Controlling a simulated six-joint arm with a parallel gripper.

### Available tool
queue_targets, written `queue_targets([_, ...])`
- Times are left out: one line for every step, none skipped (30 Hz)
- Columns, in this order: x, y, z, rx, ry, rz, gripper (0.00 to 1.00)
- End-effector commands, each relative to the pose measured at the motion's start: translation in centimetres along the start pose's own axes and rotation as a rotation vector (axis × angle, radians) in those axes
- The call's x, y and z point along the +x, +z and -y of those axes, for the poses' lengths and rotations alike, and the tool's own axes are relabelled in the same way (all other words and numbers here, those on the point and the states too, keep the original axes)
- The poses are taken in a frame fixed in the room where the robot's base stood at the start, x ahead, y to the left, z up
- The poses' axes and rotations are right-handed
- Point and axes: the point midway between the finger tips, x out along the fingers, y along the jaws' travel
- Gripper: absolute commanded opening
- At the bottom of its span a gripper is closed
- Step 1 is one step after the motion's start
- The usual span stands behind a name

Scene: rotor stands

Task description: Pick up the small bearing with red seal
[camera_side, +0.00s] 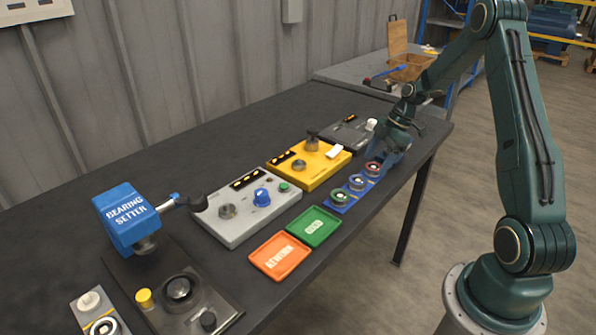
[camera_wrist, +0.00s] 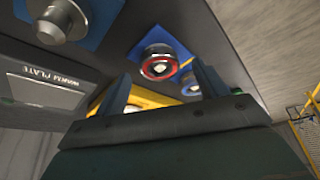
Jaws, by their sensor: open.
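The small bearing with red seal (camera_side: 373,169) sits at the far end of a blue rack (camera_side: 350,206), in line with a bearing with a blue ring (camera_side: 357,183) and one with a green ring (camera_side: 341,197). In the wrist view the red-sealed bearing (camera_wrist: 158,64) shows beyond and between my two fingers. My gripper (camera_wrist: 162,74) is open and empty. In the side view my gripper (camera_side: 388,154) is low near the red-sealed bearing. I cannot tell the exact gap between them.
A yellow box (camera_side: 322,163), a grey control box (camera_side: 246,214) and a dark warm plate (camera_wrist: 48,90) stand beside the rack. A green tray (camera_side: 313,227) and an orange rework tray (camera_side: 281,256) lie nearer. A blue bearing setter (camera_side: 126,218) stands at the left.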

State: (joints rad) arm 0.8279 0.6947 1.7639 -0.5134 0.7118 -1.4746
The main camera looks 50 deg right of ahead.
Motion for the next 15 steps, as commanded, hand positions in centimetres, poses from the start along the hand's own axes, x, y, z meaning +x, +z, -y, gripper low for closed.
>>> queue_targets([0.47, -0.01, 0.05, 0.000, -0.002, 0.000, 0.72])
queue_targets([0.65, -0.01, 0.05, -0.001, -0.002, 0.000, 0.72])
queue_targets([0.83, -0.02, 0.04, -0.001, -0.001, 0.000, 0.72])
queue_targets([0.92, -0.01, 0.03, -0.001, 0.000, 0.000, 0.72])
queue_targets([0.98, -0.01, 0.03, -0.001, 0.000, 0.000, 0.72])
queue_targets([1.02, -0.01, 0.02, -0.001, 0.000, 0.000, 0.72])
queue_targets([1.03, -0.01, 0.02, -0.001, 0.000, 0.000, 0.72])
queue_targets([1.02, -0.01, 0.02, -0.001, 0.000, 0.000, 0.72])
queue_targets([1.01, -0.01, 0.02, -0.001, 0.000, 0.000, 0.72])
queue_targets([1.01, -0.01, 0.02, -0.001, 0.000, 0.000, 0.72])
queue_targets([1.01, -0.01, 0.02, -0.001, 0.000, 0.000, 0.72])
queue_targets([1.00, -0.01, 0.02, -0.001, 0.000, 0.000, 0.72])
queue_targets([1.00, -0.01, 0.02, -0.001, 0.000, 0.000, 0.72])
queue_targets([1.00, -0.01, 0.02, -0.001, 0.000, 0.000, 0.72])
queue_targets([0.99, -0.01, 0.02, -0.001, 0.000, 0.000, 0.72])
